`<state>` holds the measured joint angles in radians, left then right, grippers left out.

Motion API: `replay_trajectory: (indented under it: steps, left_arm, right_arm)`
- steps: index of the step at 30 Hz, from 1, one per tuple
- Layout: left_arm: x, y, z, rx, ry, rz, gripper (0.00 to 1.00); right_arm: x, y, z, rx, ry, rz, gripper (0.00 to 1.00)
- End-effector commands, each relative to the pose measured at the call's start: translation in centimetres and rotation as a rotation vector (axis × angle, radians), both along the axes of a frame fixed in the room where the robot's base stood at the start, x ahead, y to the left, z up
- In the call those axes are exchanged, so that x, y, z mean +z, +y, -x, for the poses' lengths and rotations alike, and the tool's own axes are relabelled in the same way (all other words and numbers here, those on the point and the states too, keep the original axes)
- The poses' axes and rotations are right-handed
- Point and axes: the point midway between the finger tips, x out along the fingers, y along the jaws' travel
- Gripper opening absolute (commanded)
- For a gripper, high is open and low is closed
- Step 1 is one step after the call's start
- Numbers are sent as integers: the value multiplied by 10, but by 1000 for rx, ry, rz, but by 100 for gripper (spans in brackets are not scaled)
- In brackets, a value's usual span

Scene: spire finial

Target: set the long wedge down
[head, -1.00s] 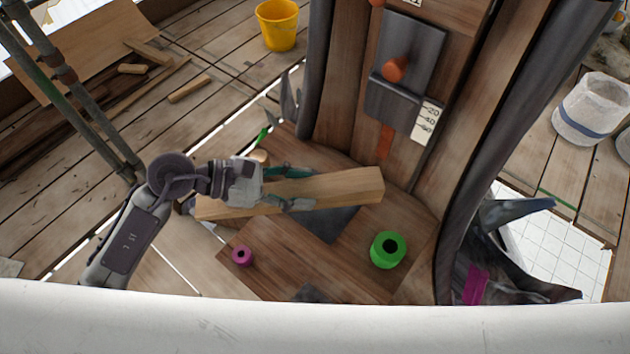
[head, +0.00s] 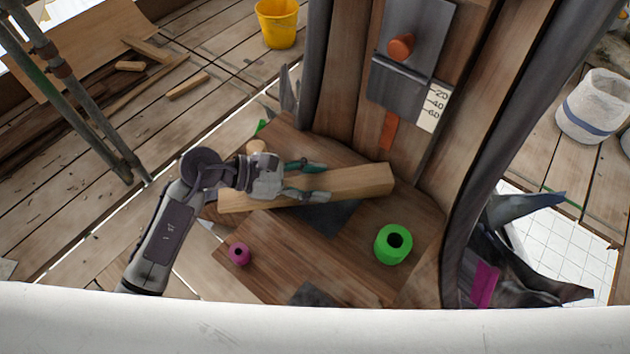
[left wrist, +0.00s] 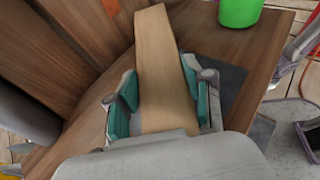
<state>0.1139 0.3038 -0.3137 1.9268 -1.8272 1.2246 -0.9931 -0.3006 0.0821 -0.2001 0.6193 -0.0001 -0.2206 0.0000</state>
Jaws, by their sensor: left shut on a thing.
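The long wedge (head: 355,181) is a pale wooden bar, lying roughly level across the back of the wooden platform in the head view. My left gripper (head: 309,182) comes in from the left and is shut on the wedge around its middle. In the left wrist view the wedge (left wrist: 160,75) runs away from me between the teal pads of the left gripper (left wrist: 162,102). Its far end points toward the upright wooden panels. I cannot tell whether its underside touches the platform.
A green ring-shaped piece (head: 393,244) and a small magenta one (head: 239,254) sit on the platform (head: 290,262). A wooden post with a grey plate (head: 410,60) rises behind. Dark curved metal (head: 470,190) borders the right. A yellow bucket (head: 278,24) stands on the far planks.

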Motion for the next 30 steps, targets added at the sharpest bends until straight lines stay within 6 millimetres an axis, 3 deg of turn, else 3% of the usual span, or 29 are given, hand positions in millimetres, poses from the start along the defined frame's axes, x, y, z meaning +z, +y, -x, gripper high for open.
replay_trajectory:
  steps: [5, 6, 10, 22, 30]
  left_arm:
    - [-3, 0, 0, -1, -2, 1, 0]
    - [-4, 0, 0, 0, -1, -1, 53]
    - [-3, 0, 0, -1, 0, -1, 75]
    - [3, 0, 0, 0, 0, 1, 76]
    - [16, 46, 7, 1, -2, -6, 76]
  right_arm:
    - [-4, 1, 0, -1, -1, -1, 40]
    - [-4, 2, 0, -1, -1, -2, 40]
    - [-3, 3, 0, -2, -1, -4, 40]
    - [3, 4, -1, -2, -2, -5, 40]
    - [-8, 3, -1, -2, -2, -5, 40]
